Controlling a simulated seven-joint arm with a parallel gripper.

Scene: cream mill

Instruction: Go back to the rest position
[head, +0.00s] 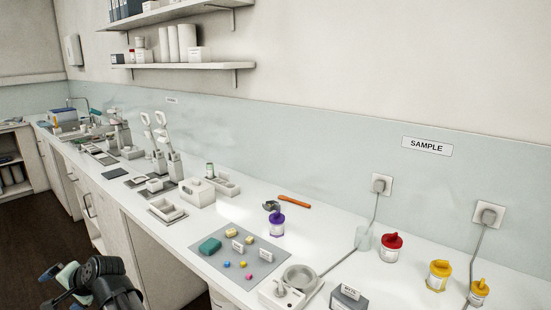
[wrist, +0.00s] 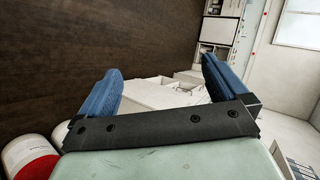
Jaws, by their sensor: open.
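My gripper (head: 57,274) is at the lower left of the head view, in front of the bench and over the dark floor, apart from the worktop. In the wrist view its two blue fingers (wrist: 161,82) stand wide apart with nothing held between them. White furniture shows beyond them, too partial to name.
The long white bench (head: 335,232) runs along the wall. It bears a purple-lidded jar (head: 277,226), a red-lidded jar (head: 391,248), yellow-lidded jars (head: 438,277), a grey mat (head: 262,271) with small items, and instruments farther left. The dark floor (head: 30,222) around my gripper looks clear.

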